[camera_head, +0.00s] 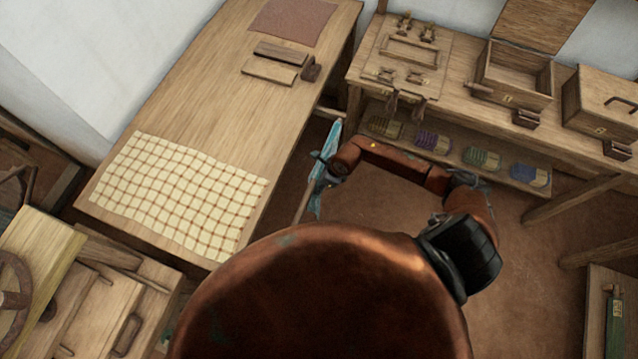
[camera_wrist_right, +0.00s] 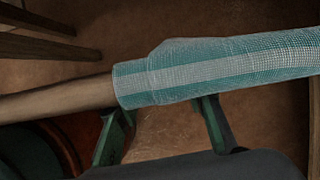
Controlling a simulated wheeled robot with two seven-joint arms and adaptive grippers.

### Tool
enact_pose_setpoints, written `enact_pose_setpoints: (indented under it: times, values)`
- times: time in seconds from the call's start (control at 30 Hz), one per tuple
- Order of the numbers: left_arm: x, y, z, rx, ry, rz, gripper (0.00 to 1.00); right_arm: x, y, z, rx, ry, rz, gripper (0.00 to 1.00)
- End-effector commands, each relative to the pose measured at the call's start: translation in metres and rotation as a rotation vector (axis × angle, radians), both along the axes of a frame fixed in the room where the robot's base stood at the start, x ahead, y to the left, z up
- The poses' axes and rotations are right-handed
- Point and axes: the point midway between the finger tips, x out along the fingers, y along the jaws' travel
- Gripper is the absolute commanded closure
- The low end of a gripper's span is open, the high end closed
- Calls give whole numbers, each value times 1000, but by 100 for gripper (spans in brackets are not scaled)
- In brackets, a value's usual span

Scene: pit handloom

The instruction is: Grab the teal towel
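The teal towel (camera_head: 327,168) hangs on a wooden rod (camera_head: 302,203) beside the right edge of the large table. In the right wrist view the towel (camera_wrist_right: 225,68) is teal with a pale stripe and wraps around the rod (camera_wrist_right: 60,98). My right gripper (camera_head: 330,169) is at the towel, partly hidden in the head view. In the right wrist view its two dark green fingers (camera_wrist_right: 165,108) stand well apart, their tips at the towel's lower edge. Whether they touch the cloth cannot be told. My left gripper is not in view.
The large table (camera_head: 215,95) carries a checked cloth (camera_head: 180,190), wooden blocks (camera_head: 275,62) and a brown mat (camera_head: 292,20). A workbench (camera_head: 455,70) with boxes stands at the back right, with coloured bundles (camera_head: 432,141) on its lower shelf.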

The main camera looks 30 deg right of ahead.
Motion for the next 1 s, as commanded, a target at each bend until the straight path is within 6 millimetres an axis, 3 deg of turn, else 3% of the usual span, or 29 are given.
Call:
enact_pose_setpoints:
  times: [1.0]
  values:
    - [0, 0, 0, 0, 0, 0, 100, 0, 0, 0, 0, 0, 0, 100]
